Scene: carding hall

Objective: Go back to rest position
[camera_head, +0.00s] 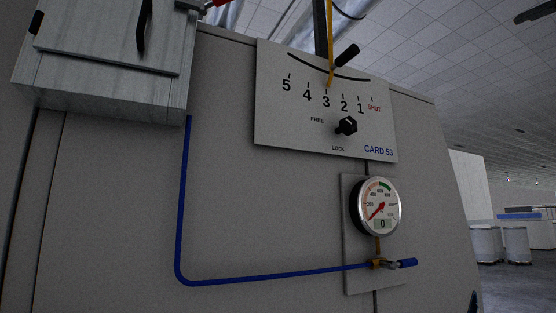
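Neither of my grippers shows in the head view. A large grey machine fills most of the picture. On it is a white panel (275,115) marked CARD 53, with a scale from 5 to 1 and SHUT. A yellow pointer (330,75) stands near 3. A lever with a black grip (347,55) shows just right of the pointer. A black knob (346,126) sits between the words FREE and LOCK. Below, a round gauge (381,206) has a red needle at its lower left and a display reading 0.
A grey metal box (105,60) with a black handle juts out at the upper left. A blue pipe (182,215) runs from it to a brass valve with a blue handle (407,263) under the gauge. White bins (502,245) stand far right, where open floor shows.

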